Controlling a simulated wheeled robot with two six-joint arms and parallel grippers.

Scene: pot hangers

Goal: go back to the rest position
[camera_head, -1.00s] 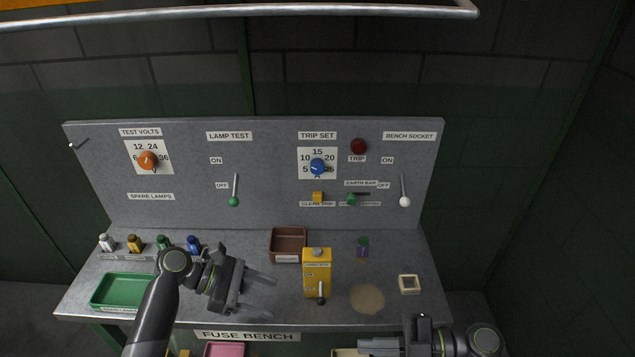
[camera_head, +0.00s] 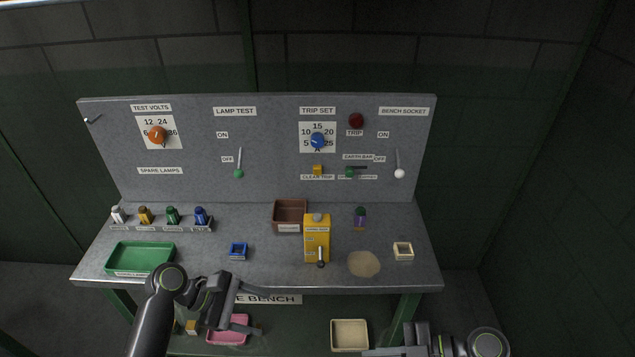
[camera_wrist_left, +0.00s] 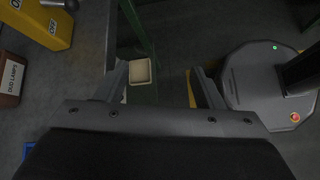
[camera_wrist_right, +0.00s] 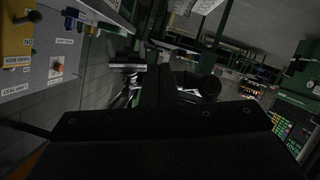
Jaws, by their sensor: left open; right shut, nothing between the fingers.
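My left gripper (camera_head: 240,303) is open and empty in front of the bench's front edge, partly over the "FUSE BENCH" label. In the left wrist view its two fingers (camera_wrist_left: 160,85) stand apart with nothing between them. My right gripper (camera_head: 398,352) is at the bottom of the head view, right of centre, in front of the bench and partly cut off by the frame. In the right wrist view its fingers (camera_wrist_right: 160,85) are together with nothing held.
The bench (camera_head: 260,270) carries a green tray (camera_head: 140,257), a blue square holder (camera_head: 238,250), a brown box (camera_head: 290,214), a yellow box (camera_head: 317,240) and several lamps. Below stand a pink tray (camera_head: 228,335) and a cream tray (camera_head: 349,334). The control panel (camera_head: 270,135) rises behind.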

